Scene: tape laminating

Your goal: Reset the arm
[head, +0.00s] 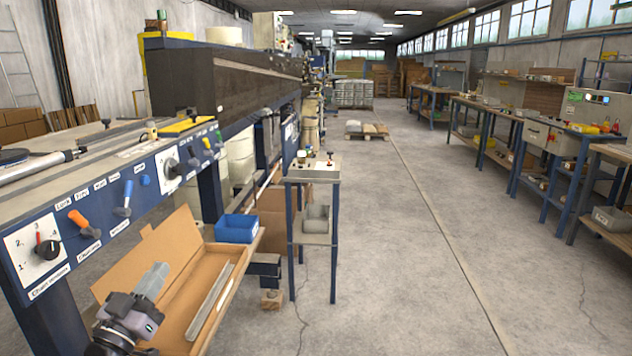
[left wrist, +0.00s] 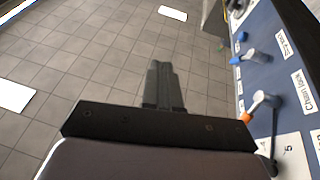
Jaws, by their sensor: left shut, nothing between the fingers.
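My left gripper (head: 151,283) is at the lower left of the head view, in front of an open cardboard box (head: 182,312). Its fingers point up and are closed together with nothing between them. In the left wrist view the shut fingers (left wrist: 163,85) stand out over the grey tiled floor, apart from the panel. The machine's control panel (head: 110,205) is above and behind the gripper, with an orange lever (head: 84,224), a blue lever (head: 126,197) and knobs. The panel also shows at the right of the left wrist view (left wrist: 285,70). My right gripper is not in view.
The cardboard box holds a long grey metal strip (head: 209,300). A blue bin (head: 237,228) sits beyond it. A small blue-legged stand (head: 313,173) is right of the machine. The concrete aisle (head: 400,250) is clear, with workbenches (head: 550,140) along the right.

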